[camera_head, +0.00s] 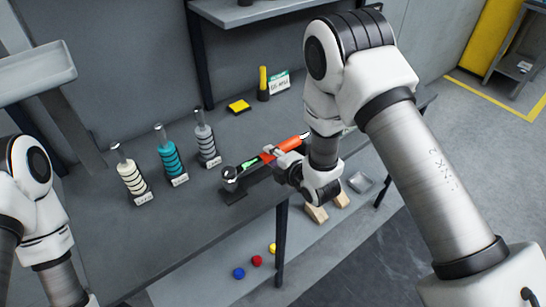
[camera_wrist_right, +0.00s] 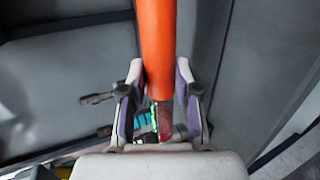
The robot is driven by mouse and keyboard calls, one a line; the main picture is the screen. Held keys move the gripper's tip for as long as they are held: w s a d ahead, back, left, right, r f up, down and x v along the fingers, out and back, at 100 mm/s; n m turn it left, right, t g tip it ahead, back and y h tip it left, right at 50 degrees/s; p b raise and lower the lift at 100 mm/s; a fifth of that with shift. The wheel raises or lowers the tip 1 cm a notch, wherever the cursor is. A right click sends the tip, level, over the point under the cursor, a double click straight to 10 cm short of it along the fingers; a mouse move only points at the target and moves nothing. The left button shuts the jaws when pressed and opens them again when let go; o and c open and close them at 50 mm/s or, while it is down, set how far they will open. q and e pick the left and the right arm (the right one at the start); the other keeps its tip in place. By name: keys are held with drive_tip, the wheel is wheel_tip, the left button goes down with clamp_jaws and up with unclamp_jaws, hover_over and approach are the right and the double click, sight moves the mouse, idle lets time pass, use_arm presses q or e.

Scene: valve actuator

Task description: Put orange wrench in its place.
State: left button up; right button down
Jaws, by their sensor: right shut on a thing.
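The orange wrench (camera_head: 285,146) shows in the head view above the right front part of the table, its orange handle slanting from upper right to lower left. My right gripper (camera_head: 278,159) is shut on it. In the right wrist view the orange handle (camera_wrist_right: 155,45) runs between the two fingers of the right gripper (camera_wrist_right: 160,78). A dark rounded part (camera_head: 230,176) with a green strip beside it shows at the handle's lower left end; I cannot tell whether it belongs to the wrench. My left arm shows at the left edge, but its gripper is out of view.
Posts with cream (camera_head: 132,177), teal (camera_head: 170,158) and grey (camera_head: 206,142) rings stand on the table (camera_head: 165,225). A yellow-and-black cylinder (camera_head: 263,84) and a yellow block (camera_head: 239,106) are behind. Small balls (camera_head: 239,272) and wooden pieces (camera_head: 316,213) lie on the lower shelf.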

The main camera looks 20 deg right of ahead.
idle(0.6)
drive_tip(key=shift+f+b, duration=1.1)
drive_tip(key=shift+b, duration=0.1)
drive_tip(key=c, duration=0.9)
unclamp_jaws()
drive_tip(key=shift+o, duration=0.8)
drive_tip(key=shift+s, duration=0.1)
drive_tip(key=v, duration=1.2)
